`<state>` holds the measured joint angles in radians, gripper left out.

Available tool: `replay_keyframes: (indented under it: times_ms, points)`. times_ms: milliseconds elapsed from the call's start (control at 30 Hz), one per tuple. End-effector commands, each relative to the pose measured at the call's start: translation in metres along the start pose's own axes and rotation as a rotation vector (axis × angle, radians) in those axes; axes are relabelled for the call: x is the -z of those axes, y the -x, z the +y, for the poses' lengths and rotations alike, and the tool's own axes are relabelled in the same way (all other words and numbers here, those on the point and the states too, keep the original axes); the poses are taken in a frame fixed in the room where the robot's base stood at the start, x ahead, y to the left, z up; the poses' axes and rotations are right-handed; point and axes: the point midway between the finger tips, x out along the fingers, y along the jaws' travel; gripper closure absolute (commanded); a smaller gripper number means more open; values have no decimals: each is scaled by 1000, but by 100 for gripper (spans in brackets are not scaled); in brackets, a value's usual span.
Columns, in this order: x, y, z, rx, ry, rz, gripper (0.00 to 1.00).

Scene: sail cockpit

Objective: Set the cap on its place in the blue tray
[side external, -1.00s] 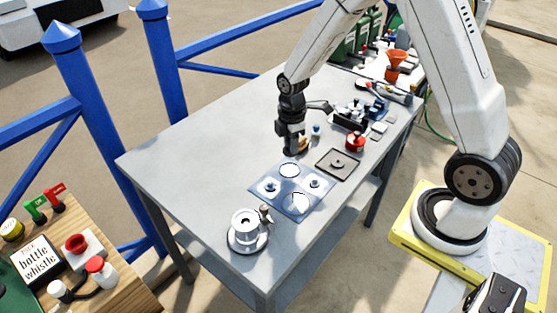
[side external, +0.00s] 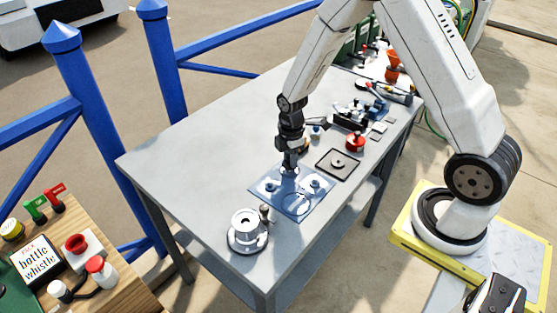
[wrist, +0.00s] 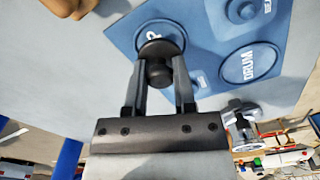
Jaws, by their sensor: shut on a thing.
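My gripper (side external: 290,166) is shut on the cap, low over the far part of the blue tray (side external: 284,197). In the wrist view the cap (wrist: 160,50) is a dark round disc with a knob, and the fingers (wrist: 160,88) grip the knob. The disc overlaps a ringed circle (wrist: 176,33) in the tray, with a letter like P showing beside it. I cannot tell whether the cap touches the tray. Another ringed circle marked DRUM (wrist: 248,66) is empty. Two small round parts (side external: 315,183) sit in the tray.
A silver winch (side external: 248,231) stands near the table's front corner. A dark square tray (side external: 337,164) and a red round tin (side external: 355,143) lie to the right, with tools (side external: 352,115) behind. The grey table (side external: 205,155) is clear on the left.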

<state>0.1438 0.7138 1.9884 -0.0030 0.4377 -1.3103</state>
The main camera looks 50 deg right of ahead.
Motion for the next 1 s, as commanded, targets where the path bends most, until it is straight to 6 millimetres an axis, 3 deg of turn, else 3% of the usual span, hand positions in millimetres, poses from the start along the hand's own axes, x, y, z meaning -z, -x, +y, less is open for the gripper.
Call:
replay_keyframes:
  times_ms: [1000]
  points:
    - [0, -8, 0, 0, 0, 0, 100]
